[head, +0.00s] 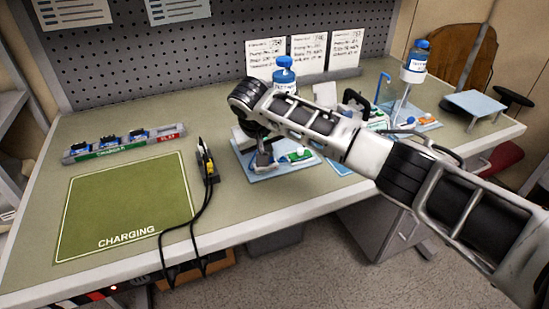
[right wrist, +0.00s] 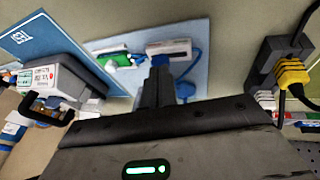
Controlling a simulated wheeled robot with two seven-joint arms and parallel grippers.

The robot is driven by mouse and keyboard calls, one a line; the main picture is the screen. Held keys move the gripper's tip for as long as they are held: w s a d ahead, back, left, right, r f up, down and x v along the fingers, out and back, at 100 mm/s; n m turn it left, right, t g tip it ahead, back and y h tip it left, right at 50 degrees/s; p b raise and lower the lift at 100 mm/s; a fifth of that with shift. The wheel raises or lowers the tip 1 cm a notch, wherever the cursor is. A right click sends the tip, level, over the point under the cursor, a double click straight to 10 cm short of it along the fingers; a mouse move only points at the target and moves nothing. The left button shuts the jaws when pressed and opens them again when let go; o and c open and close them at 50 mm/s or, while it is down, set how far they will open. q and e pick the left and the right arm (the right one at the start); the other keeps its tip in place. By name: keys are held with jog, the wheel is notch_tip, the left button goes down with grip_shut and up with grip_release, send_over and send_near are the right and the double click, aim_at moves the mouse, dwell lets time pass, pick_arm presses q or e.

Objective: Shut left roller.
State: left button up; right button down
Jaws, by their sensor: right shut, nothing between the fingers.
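The left station is a light blue board (head: 262,171) with a blue-capped bottle (head: 284,76) above it, partly hidden by my right arm. My right gripper (head: 264,159) points down over this board, shut and empty. In the right wrist view its closed fingers (right wrist: 157,82) are in front of a small white-and-grey fitting (right wrist: 168,47) with blue tubing (right wrist: 192,72); I cannot tell whether they touch. This fitting may be the left roller; its setting is unclear. A green piece with a white knob (head: 297,155) sits beside it. My left gripper is out of view.
A black-and-yellow plug holder (head: 207,165) with cables stands left of the board. A green charging mat (head: 125,210) and a rack of blue items (head: 122,143) lie farther left. A second station with a bottle (head: 415,65) is at the right. A white pump-like box (right wrist: 62,80) is close to my gripper.

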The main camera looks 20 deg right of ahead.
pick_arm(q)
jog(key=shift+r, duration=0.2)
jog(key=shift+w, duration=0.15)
pick_arm(e)
jog(key=shift+w, duration=0.1)
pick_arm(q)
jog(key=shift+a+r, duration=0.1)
pick_arm(e)
jog(key=shift+a+r+p, duration=0.3)
jog(key=shift+r+p, duration=0.05)
jog(key=shift+p, duration=0.05)
pick_arm(q)
jog(key=shift+b, duration=0.3)
pick_arm(e)
jog(key=a+v, duration=0.1)
jog(key=v, duration=1.1)
jog(key=shift+a+r, duration=0.2)
jog(key=shift+a, duration=0.3)
jog(key=shift+w, duration=0.15)
